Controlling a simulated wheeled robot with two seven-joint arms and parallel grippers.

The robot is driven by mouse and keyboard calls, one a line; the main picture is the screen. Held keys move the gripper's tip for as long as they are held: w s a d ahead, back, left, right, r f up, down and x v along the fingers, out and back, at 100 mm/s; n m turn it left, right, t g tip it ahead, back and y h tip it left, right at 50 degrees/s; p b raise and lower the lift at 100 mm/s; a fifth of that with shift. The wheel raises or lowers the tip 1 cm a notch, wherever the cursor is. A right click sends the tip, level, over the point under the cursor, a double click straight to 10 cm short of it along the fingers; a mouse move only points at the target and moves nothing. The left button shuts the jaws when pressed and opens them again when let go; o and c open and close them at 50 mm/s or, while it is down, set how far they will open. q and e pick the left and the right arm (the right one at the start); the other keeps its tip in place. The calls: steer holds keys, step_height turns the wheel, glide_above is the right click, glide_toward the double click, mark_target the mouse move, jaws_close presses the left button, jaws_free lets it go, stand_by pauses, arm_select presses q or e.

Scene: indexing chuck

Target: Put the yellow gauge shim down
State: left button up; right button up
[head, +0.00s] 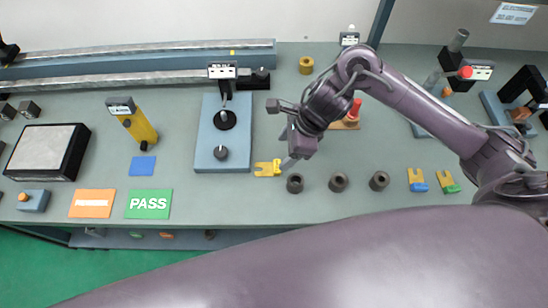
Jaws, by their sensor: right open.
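The yellow gauge shim (266,169) is a small forked plate. It appears to lie flat on the grey-green bench top, right of the blue plate with black knobs. My right gripper (287,160) is open and points down just beside the shim's right end. Its fingers partly overlap that end in the picture, so I cannot tell whether they touch it. Two other yellow forked pieces, one with a blue part (417,180) and one with a green part (448,182), lie farther right. My left gripper is not in view.
Several dark round bushings, one here (295,183), stand right of the gripper. The blue plate (210,155) is to the left, with a green PASS card (148,204), an orange card (92,203) and a blue card (142,166) beyond. Bare bench lies in front of the shim.

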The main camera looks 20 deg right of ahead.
mark_target(274, 166)
steer(key=x, duration=0.2)
steer(key=p+x, duration=0.1)
steer(key=x, duration=0.3)
steer(key=shift+s+f+p, duration=0.3)
steer(key=shift+f, duration=0.05)
steer(key=shift+w+a+f, duration=0.1)
steer(key=shift+a+f, duration=0.05)
steer(key=shift+f, duration=0.45)
steer(key=c, duration=1.2)
steer(key=shift+o, duration=0.2)
steer(key=shift+r, duration=0.1)
steer(key=shift+r, duration=0.45)
step_height(274, 166, up, 19)
steer(key=p, duration=0.2)
